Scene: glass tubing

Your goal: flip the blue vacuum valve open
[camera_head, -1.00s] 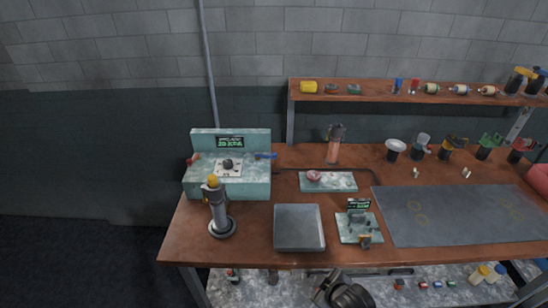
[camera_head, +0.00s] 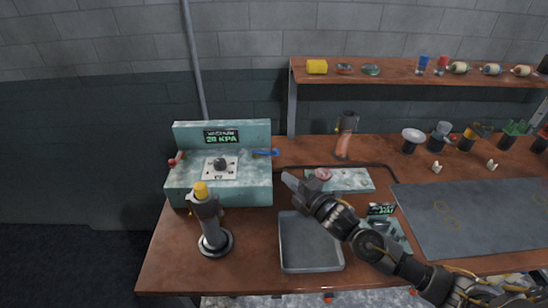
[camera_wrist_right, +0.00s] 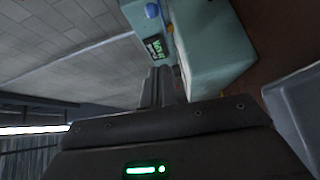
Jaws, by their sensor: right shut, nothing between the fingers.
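The blue valve lever (camera_head: 265,152) sticks out from the right side of the pale teal vacuum unit (camera_head: 245,190), which stands on the left of the bench. The lever lies roughly level. My right gripper (camera_head: 289,180) is shut and empty. It is over the bench to the right of the unit, in front of and below the lever in the picture, with a gap between them. In the right wrist view the shut fingers (camera_wrist_right: 161,86) point toward the unit (camera_wrist_right: 205,45), and a blue part (camera_wrist_right: 152,10) shows at the top edge. My left gripper is out of view.
The unit's display (camera_head: 221,136) reads a KPA value. A red knob (camera_head: 172,162) is on its left side. A grey stand with a yellow cap (camera_head: 208,220) is in front. A grey tray (camera_head: 284,245) lies below my right arm. An orange-based cylinder (camera_head: 344,138) stands behind.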

